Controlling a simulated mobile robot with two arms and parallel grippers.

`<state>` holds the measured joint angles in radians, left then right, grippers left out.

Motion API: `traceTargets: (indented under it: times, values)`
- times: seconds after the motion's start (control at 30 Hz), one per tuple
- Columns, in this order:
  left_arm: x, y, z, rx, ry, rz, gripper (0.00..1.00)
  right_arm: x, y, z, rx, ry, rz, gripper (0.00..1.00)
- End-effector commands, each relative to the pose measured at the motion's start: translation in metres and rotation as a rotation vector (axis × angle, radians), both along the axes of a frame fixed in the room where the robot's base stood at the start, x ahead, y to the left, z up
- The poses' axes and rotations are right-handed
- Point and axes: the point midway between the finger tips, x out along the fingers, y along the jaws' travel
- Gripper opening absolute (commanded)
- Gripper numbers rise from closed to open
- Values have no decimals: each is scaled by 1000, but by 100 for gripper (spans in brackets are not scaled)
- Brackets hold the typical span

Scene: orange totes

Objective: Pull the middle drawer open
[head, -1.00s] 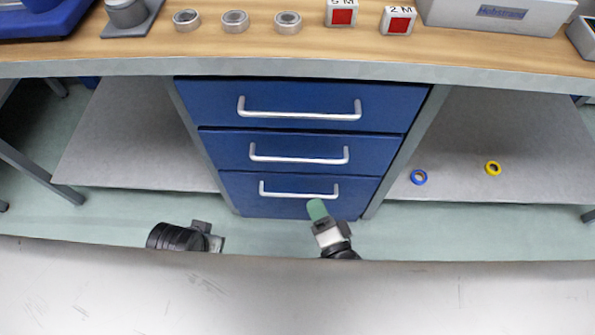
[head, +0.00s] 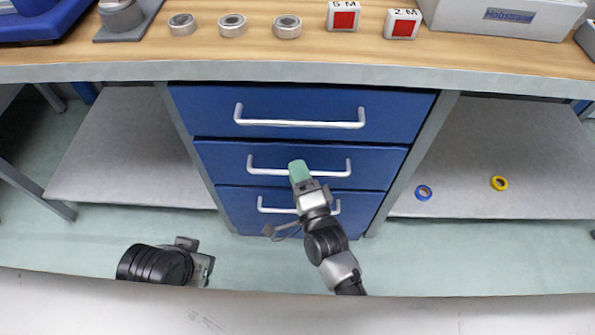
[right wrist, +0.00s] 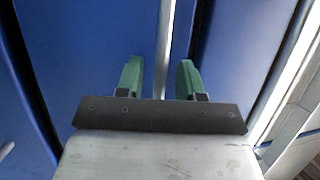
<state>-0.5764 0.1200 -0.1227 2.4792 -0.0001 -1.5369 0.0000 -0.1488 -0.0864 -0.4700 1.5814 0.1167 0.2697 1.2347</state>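The middle drawer (head: 372,165) is blue and looks shut, between an upper and a lower drawer. Its silver bar handle (head: 265,171) runs across its front. My right gripper (head: 298,171), with green fingers, is at the centre of this handle and hides part of it. In the right wrist view, the fingers (right wrist: 160,78) are apart, and the silver handle bar (right wrist: 165,40) runs between them without visible contact on either side. My left gripper (head: 203,268) is low at the left, away from the drawers. Its fingers cannot be made out.
The upper drawer (head: 200,105) and lower drawer (head: 355,212) look shut. The wooden worktop (head: 250,52) above bears several metal rings and two white-and-red blocks. A blue ring (head: 424,192) and a yellow ring (head: 499,183) lie on the right lower shelf (head: 540,150).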

Motion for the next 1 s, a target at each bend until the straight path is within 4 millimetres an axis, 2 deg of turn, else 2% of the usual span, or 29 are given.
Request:
traceTargets:
  times: [0.37, 0.6, 1.0]
  values:
    - [3, -1, 0, -4, -16, -1, 43, 5, 2, 1, -1, 1, 0, 36]
    - [3, -1, 0, -4, -16, -1, 43, 5, 2, 1, -1, 1, 0, 0]
    - [-1, 0, 1, 0, 7, 0, 43, 2, 2, 1, -2, 2, 1, 0]
